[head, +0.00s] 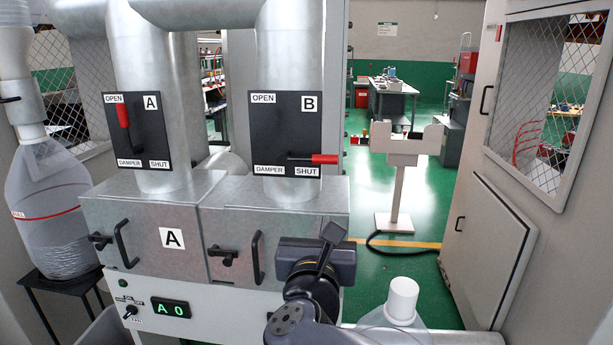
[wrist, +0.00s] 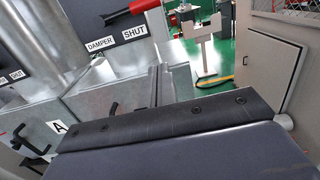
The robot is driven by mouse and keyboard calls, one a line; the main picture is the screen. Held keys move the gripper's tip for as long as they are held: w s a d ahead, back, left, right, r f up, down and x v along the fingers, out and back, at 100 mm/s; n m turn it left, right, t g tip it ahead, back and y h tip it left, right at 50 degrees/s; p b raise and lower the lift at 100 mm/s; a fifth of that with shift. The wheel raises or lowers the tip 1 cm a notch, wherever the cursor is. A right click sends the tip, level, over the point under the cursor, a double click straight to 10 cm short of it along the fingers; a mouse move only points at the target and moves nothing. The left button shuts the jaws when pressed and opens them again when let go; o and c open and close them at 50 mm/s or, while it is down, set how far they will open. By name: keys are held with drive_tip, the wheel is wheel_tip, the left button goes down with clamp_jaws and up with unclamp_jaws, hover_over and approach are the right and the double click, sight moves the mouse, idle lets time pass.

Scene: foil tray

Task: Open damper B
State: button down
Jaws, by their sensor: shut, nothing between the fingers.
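The damper B panel (head: 285,110) is a black plate on the right metal duct, marked OPEN at top left and SHUT at bottom right. Its red-handled lever (head: 322,159) lies horizontal, pointing right, just above the word SHUT. The lever's red handle also shows at the top of the wrist view (wrist: 143,6). My gripper (head: 331,232) is shut and empty, below the lever and apart from it, in front of the right metal box. In the wrist view my gripper's dark body fills the lower part and hides what lies behind it.
The damper A panel (head: 138,130) is on the left duct; its red lever (head: 123,112) stands near upright by OPEN. Metal boxes with black handles (head: 254,258) sit below the ducts. A green display (head: 170,308) reads A 0. A cabinet (head: 487,245) and white stand (head: 397,180) are to the right.

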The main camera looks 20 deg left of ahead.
sight(310, 157)
drive_tip(key=shift+a+r, duration=0.1)
drive_tip(key=shift+a, duration=0.15)
drive_tip(key=w+a+r+p, duration=0.2)
drive_tip(key=w+r+p, duration=0.2)
drive_tip(key=w, duration=0.6)
drive_tip(key=shift+w+a+r+p, duration=0.2)
drive_tip(key=shift+a+p, duration=0.1)
drive_tip(key=shift+p, duration=0.1)
drive_tip(key=shift+r, duration=0.1)
drive_tip(key=shift+d+r+n, duration=0.1)
drive_tip(key=shift+r+n, duration=0.1)
drive_tip(key=shift+n, duration=0.3)
